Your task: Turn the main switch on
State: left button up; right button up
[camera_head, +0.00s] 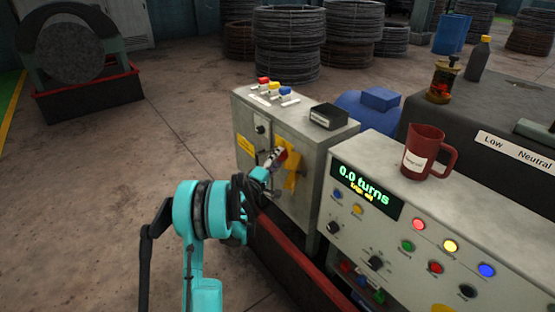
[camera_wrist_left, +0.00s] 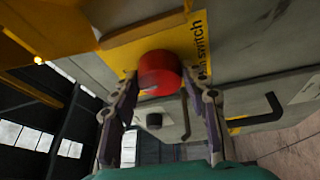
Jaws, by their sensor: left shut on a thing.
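The main switch is a round red knob (camera_wrist_left: 158,72) on a yellow plate (camera_wrist_left: 190,35) whose visible lettering includes "switch". In the head view the yellow plate (camera_head: 291,180) sits on the grey cabinet (camera_head: 309,200), partly hidden by my gripper. My left gripper (camera_head: 277,160) is at this plate. In the left wrist view its two fingers stand on either side of the red knob and are shut on it. The turned position of the knob is hard to tell. My right gripper is in neither view.
A black handle (camera_wrist_left: 258,112) sticks out near the knob. A console (camera_head: 430,210) with a display reading "0.0 turns" stands to the right, with a red mug (camera_head: 424,155) on it. A black box (camera_head: 328,116) and coloured buttons (camera_head: 273,88) are on the cabinet top.

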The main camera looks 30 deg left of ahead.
pick_arm(q)
jog(key=shift+m, duration=0.4)
jog(key=o, duration=1.2)
jog(key=shift+c, duration=0.2)
jog(key=s+f, duration=0.1)
jog(key=s, duration=1.1)
jog(key=shift+f, duration=0.4)
